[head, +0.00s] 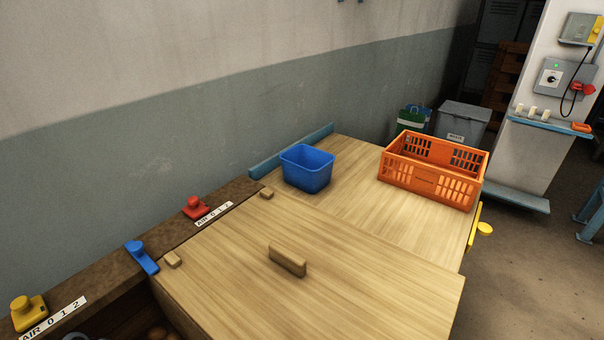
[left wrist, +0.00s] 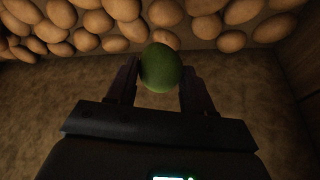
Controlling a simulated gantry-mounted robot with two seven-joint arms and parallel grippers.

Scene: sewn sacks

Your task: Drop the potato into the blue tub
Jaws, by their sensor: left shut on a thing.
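My left gripper (left wrist: 158,84) shows in the left wrist view. It is shut on a green, rounded potato (left wrist: 160,66), which sits between the two dark fingers near their tips. Several tan potatoes (left wrist: 97,22) lie in a heap just beyond the fingers, against a dim brown floor or wall. In the head view the blue tub (head: 306,168) stands upright on the wooden table near its far left edge. The inside that shows looks empty. The held potato does not show in the head view. My right gripper is in neither view.
An orange crate (head: 433,171) stands right of the tub. A wooden board with a handle (head: 287,261) covers the near table. A dark opening with potatoes is at bottom left.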

